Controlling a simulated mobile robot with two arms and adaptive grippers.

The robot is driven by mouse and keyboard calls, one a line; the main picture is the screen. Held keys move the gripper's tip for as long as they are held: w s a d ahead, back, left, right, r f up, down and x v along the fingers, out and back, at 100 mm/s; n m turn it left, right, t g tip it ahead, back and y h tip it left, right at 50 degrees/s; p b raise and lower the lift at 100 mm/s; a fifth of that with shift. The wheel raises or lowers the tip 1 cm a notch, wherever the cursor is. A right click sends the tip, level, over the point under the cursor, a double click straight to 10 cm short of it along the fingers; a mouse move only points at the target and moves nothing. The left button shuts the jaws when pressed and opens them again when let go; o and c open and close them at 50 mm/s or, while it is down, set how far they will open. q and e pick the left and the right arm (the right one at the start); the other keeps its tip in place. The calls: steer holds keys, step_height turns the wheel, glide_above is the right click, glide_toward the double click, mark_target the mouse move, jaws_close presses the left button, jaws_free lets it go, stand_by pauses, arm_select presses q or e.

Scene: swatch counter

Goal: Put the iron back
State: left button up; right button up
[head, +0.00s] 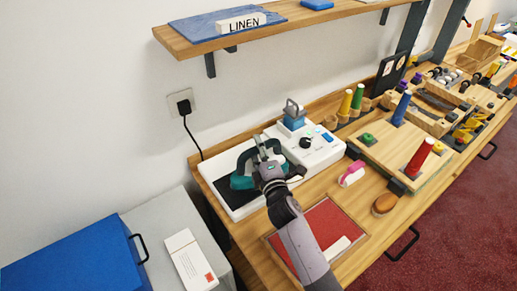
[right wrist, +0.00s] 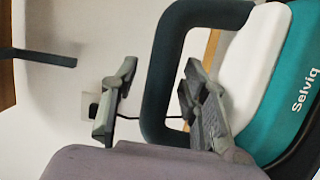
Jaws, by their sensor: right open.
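The iron (head: 241,182) is teal and white with a dark teal looped handle (right wrist: 160,55). In the head view it is at the black pad of a white station (head: 242,211), partly hidden by my right gripper. The right wrist view shows its side close up, with the word "Selviq" (right wrist: 305,90). My right gripper (head: 266,158) is open at the handle. In the right wrist view its fingers (right wrist: 158,95) are apart, one on each side of the handle bar. Whether they touch it I cannot tell. My left gripper is not in view.
The station's control part (head: 318,150) has a blue-topped piece behind it. A pink-handled brush (head: 352,174), a brown oval brush (head: 384,204) and a red mat (head: 322,222) lie nearer. A shelf (head: 200,46) hangs above. A black cord runs to a wall socket (head: 181,102).

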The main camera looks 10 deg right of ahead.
steer(key=shift+r, duration=0.15)
steer(key=s+b, duration=0.2)
steer(key=s, duration=1)
steer(key=shift+d, duration=0.45)
